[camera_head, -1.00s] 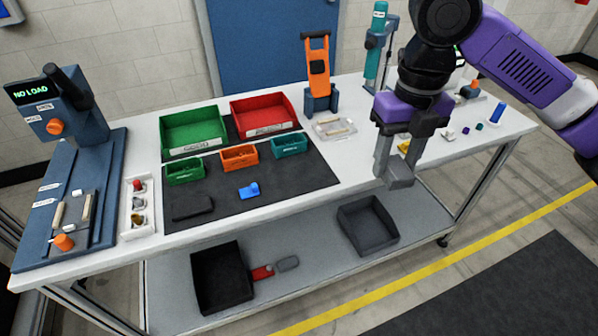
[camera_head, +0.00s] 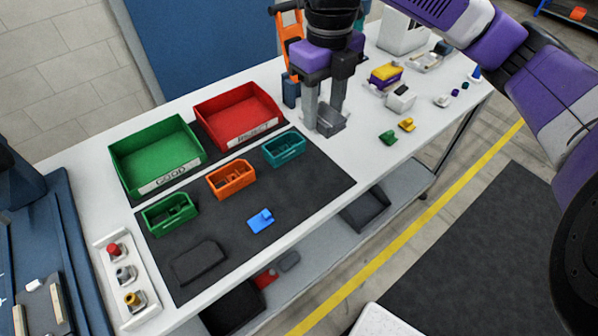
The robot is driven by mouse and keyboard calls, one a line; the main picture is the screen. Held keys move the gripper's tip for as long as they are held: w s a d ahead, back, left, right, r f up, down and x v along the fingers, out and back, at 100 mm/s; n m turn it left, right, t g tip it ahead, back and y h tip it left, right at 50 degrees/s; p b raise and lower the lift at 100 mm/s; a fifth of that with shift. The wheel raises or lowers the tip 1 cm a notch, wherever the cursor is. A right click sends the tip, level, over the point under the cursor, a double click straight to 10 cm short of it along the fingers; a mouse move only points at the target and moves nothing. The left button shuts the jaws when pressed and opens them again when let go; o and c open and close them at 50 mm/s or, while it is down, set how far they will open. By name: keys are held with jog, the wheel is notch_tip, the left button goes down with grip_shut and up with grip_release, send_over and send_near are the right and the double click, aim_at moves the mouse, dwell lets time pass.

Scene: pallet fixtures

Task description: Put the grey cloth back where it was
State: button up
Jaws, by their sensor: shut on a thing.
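My gripper (camera_head: 324,112) is shut on a small grey folded piece (camera_head: 331,121), which looks like the grey cloth. It holds the piece low over the white table top (camera_head: 345,150), just right of the teal bin and the black mat. I cannot tell whether the piece touches the table. A darker, flat, folded-looking piece (camera_head: 200,263) lies on the front left of the black mat (camera_head: 300,205).
Green (camera_head: 157,160) and red (camera_head: 238,117) trays stand at the back. Small green (camera_head: 170,214), orange (camera_head: 231,180) and teal (camera_head: 284,149) bins and a blue part (camera_head: 261,221) are on the mat. An orange-and-blue stand (camera_head: 289,60) is close behind my gripper.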

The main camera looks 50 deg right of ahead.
aim_at(316, 185)
notch_tip(316, 185, down, 20)
jog(key=shift+w+r+p, duration=0.1)
jog(key=shift+p, duration=0.4)
jog(key=shift+f, duration=0.2)
jog(key=o, duration=1.3)
jog(key=shift+r, duration=0.1)
